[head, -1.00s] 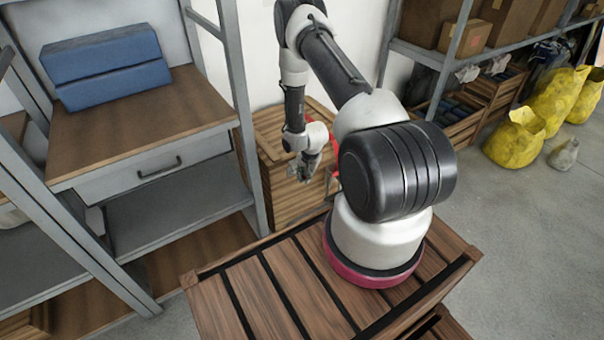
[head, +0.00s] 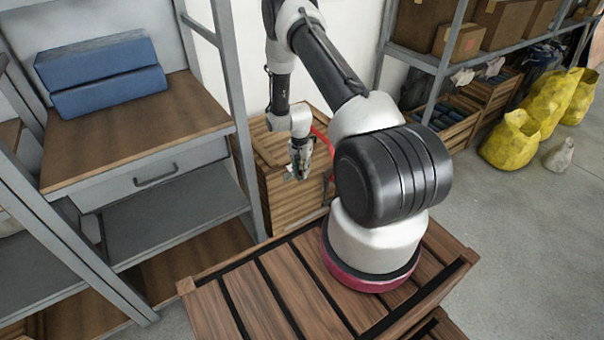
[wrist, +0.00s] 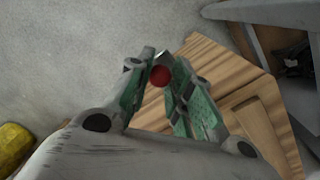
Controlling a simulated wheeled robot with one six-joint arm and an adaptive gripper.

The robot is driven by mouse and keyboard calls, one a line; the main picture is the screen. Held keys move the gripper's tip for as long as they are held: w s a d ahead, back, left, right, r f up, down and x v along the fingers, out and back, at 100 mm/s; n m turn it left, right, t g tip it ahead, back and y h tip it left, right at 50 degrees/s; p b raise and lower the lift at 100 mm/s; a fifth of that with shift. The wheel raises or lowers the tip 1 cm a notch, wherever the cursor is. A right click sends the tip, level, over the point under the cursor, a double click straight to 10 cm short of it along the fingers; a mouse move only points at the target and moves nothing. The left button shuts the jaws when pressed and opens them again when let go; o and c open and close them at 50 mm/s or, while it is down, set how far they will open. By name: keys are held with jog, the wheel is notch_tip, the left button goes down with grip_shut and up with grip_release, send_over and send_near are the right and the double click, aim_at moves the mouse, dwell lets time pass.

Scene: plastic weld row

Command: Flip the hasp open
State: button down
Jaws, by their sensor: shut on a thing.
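A wooden crate (head: 289,205) with a framed lid stands beyond my base, beside the shelf; it also shows in the wrist view (wrist: 262,118). My gripper (head: 298,175) is at the crate's front side, pointing down. In the wrist view, my gripper (wrist: 158,68) has its green-padded fingers closed around a round red knob (wrist: 160,76) at the fingertips, by the crate's edge. The knob looks like the hasp's grip, but the hasp's plate is hidden by the fingers. I cannot tell the hasp's angle.
A grey shelf with a drawer (head: 152,177) and blue boxes (head: 102,70) stands close on the left. Shelving with cardboard boxes (head: 459,41) is at the back right. Yellow bags (head: 512,140) lie on the floor at right, where the floor (head: 520,250) is otherwise open.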

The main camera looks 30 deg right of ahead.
jog(key=shift+w+r, duration=0.4)
jog(key=shift+w, duration=0.2)
jog(key=c, duration=1.3)
grip_release()
jog(key=shift+o, duration=0.2)
jog(key=shift+f, duration=0.1)
jog(key=shift+s, duration=0.15)
notch_tip(320, 180, up, 12)
jog(key=shift+w, duration=0.3)
jog(key=shift+a, duration=0.1)
